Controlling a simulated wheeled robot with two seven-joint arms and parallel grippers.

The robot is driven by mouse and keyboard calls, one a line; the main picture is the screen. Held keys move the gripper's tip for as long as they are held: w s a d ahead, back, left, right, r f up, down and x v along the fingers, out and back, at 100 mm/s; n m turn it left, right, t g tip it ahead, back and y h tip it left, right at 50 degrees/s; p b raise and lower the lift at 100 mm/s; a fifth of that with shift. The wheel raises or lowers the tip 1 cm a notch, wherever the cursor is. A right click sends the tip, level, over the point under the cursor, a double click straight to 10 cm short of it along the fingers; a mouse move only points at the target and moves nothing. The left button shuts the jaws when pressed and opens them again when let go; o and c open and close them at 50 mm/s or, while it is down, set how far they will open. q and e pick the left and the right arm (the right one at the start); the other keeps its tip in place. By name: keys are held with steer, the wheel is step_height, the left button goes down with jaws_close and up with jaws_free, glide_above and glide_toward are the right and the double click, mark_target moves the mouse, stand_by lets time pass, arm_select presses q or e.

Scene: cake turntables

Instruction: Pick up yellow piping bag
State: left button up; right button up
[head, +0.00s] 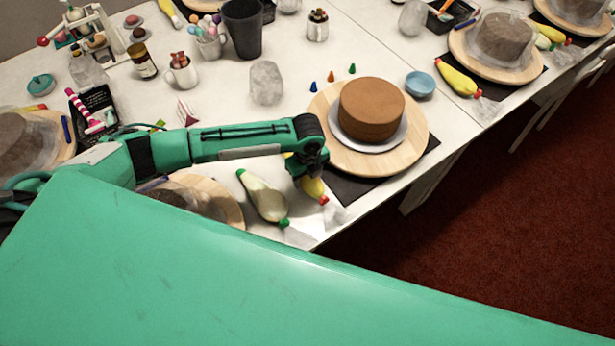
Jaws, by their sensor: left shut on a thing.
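The yellow piping bag (313,189) with a red tip lies at the table's front edge, left of the brown cake. My left gripper (306,178) is over it and shut on it. The gripper covers the middle of the bag, so only its lower part and a bit of its upper end show. I cannot tell whether the bag is lifted off the table. A pale piping bag (264,196) with green ends lies just left of it. My right gripper is not in view.
A brown cake (371,109) stands on a round wooden turntable (417,139) to the right. Another wooden turntable (226,205) is partly hidden by my arm. A blue bowl (420,84), cups and small coloured nozzles stand behind. Red carpet lies beyond the table's edge.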

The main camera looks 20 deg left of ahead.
arm_select(q)
steer(key=shift+r, duration=0.1)
step_height(320, 180, up, 20)
steer(key=b, duration=0.2)
steer(key=shift+b, duration=0.3)
steer(key=shift+f+b, duration=2.85)
steer(key=shift+f, duration=7.2)
